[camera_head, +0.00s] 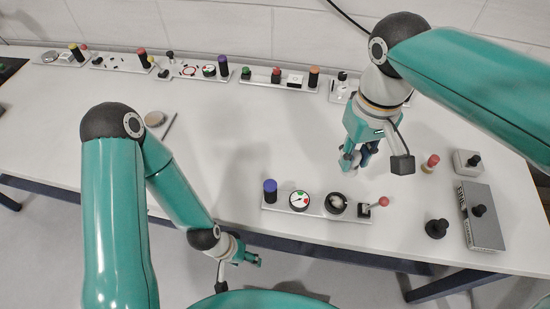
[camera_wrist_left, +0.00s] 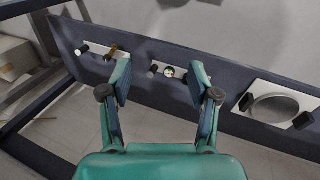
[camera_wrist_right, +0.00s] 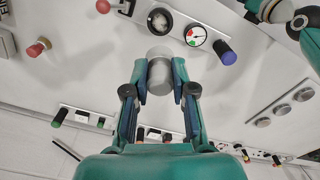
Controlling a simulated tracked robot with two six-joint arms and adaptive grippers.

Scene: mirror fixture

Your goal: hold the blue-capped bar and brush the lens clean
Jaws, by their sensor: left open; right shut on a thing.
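The blue-capped bar (camera_head: 282,205) lies near the table's front edge. It carries a blue-purple knob (camera_head: 270,185), a dial (camera_head: 299,200), a dark-ringed lens (camera_head: 336,203) with a pale patch, and a red-tipped lever. The lens also shows in the right wrist view (camera_wrist_right: 160,20). My right gripper (camera_head: 350,163) is shut on a pale grey cylinder (camera_wrist_right: 158,75), apparently the brush, above the table behind the lens and apart from it. Its bristles cannot be made out. My left gripper (camera_head: 252,260) is open and empty, in front of the table edge, left of and below the bar.
Several fixture bars (camera_head: 190,72) stand along the back edge. A red-topped peg (camera_head: 430,163), a white box (camera_head: 467,161), a black knob (camera_head: 436,228) and a grey box (camera_head: 482,225) stand at right. The table's middle is clear.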

